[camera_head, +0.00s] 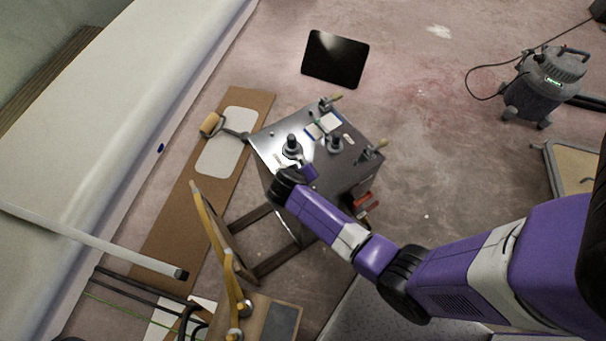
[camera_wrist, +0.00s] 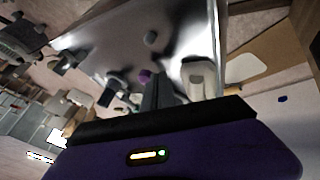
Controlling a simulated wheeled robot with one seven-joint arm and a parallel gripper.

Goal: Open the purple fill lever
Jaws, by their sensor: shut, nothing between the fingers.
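A metal-topped stand (camera_head: 268,148) carries several valves and levers. In the wrist view its shiny top (camera_wrist: 120,40) fills the upper middle. A small purple knob (camera_wrist: 145,76), apparently the purple fill lever's end, shows just left of my fingers; the rest of the lever is hidden. I cannot make the lever out in the head view. My gripper (camera_wrist: 158,88) is shut and empty, with its fingertips close beside the purple knob; I cannot tell whether they touch. In the head view my wrist is over the stand's near edge, and my arm hides part of its front.
A brown board (camera_head: 180,215) lies left. A vacuum (camera_head: 543,85) stands far right.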

